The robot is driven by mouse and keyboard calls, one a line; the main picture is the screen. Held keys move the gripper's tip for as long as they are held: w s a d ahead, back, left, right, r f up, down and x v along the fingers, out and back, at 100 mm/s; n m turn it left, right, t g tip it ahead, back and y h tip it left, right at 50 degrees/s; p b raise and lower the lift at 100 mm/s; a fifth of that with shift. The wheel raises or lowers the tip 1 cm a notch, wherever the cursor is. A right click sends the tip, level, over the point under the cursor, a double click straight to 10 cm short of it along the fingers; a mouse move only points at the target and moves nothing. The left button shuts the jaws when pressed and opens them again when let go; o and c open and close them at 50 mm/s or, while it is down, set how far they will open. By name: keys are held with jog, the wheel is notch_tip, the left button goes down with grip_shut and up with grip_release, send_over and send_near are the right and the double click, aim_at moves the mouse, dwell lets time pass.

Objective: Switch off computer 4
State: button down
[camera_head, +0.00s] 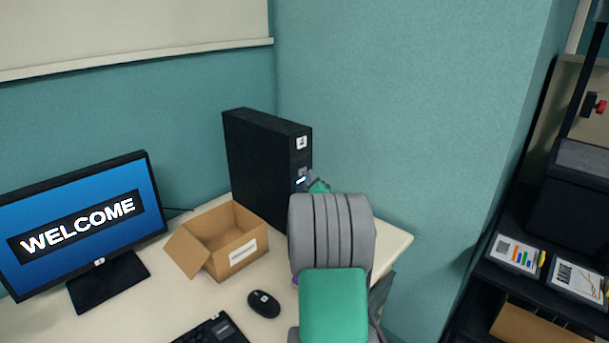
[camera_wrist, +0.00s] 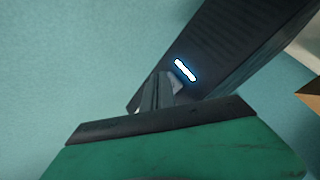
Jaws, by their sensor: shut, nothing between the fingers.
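The computer is a black upright tower (camera_head: 262,165) at the back of the white desk, against the teal wall. A white label is on its upper front, too small to read. A lit blue-white strip shows on its front in the head view, and also in the wrist view (camera_wrist: 186,70). The monitor (camera_head: 82,228) at the left shows "WELCOME" on blue. My gripper (camera_head: 312,178) is at the tower's front, just beside the lit strip. In the wrist view my gripper (camera_wrist: 160,92) is shut and empty, its tips close to the front panel; I cannot tell whether they touch it.
An open cardboard box (camera_head: 228,243) stands on the desk left of my arm. A black mouse (camera_head: 264,303) and keyboard (camera_head: 212,331) lie in front. A dark shelf (camera_head: 520,277) with cards stands at the right. The desk (camera_head: 398,240) ends at the wall corner.

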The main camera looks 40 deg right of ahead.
jog(key=shift+w+b, duration=0.45)
dwell(0.6)
jog(key=shift+s+b, duration=0.35)
jog(key=shift+s, duration=0.5)
jog(key=s+b, duration=0.2)
jog(key=s, duration=0.4)
jog(key=shift+d+b, duration=0.25)
jog(key=shift+b, duration=0.05)
